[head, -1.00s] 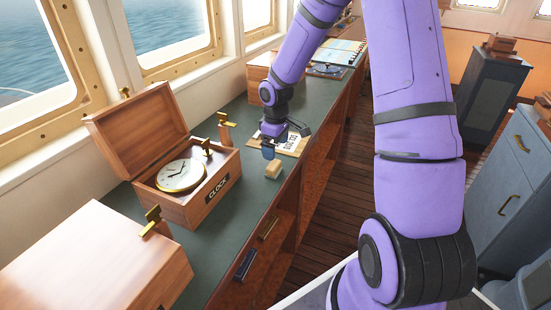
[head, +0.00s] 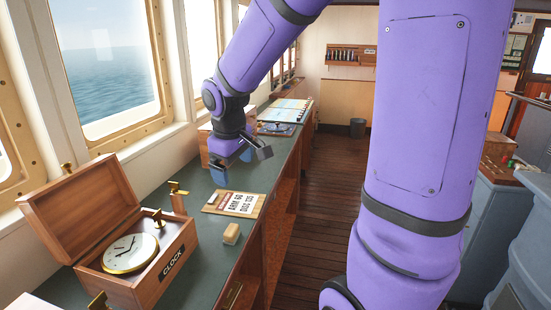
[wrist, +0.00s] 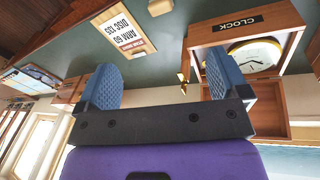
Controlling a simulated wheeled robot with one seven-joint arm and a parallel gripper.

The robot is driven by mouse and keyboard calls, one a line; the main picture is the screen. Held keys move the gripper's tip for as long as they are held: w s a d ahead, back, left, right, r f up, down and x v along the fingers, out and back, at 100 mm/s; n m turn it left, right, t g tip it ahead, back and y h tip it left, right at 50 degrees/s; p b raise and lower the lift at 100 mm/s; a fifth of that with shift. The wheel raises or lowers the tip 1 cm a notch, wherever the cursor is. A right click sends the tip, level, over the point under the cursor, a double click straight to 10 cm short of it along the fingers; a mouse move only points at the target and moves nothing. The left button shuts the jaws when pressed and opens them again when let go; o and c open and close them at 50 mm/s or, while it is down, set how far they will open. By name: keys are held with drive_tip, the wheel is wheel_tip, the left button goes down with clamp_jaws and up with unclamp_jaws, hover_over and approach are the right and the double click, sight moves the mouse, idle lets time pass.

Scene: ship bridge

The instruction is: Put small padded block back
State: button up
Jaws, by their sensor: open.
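The small padded block (head: 231,234) is a tan block lying on the green counter top, beside the lettered card and right of the clock box. It also shows at the top edge of the wrist view (wrist: 160,6), partly cut off. My gripper (head: 240,164) is open and empty, above the counter and farther along it than the block. Its two blue fingers stand wide apart in the wrist view, with nothing between them.
The open wooden clock box (head: 178,254) stands at the left of the counter (head: 205,272). The card (head: 236,203) lies just behind the block. A brass-topped wooden piece (head: 178,199) stands near the box. A chart book (head: 287,110) lies farther back.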

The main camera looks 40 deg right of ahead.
drive_tip(key=s+a+r+m+t, duration=0.1)
drive_tip(key=s+r, duration=0.3)
drive_tip(key=s, duration=0.5)
drive_tip(key=s+a+r+m+t+y, duration=0.1)
drive_tip(key=s+r, duration=0.4)
drive_tip(key=s, duration=0.5)
drive_tip(key=shift+s+a+r+m+t+y, duration=0.25)
drive_tip(key=shift+a+m+t, duration=0.35)
drive_tip(key=shift+a+m, duration=0.4)
drive_tip(key=shift+w+a, duration=0.1)
drive_tip(key=shift+c, duration=0.3)
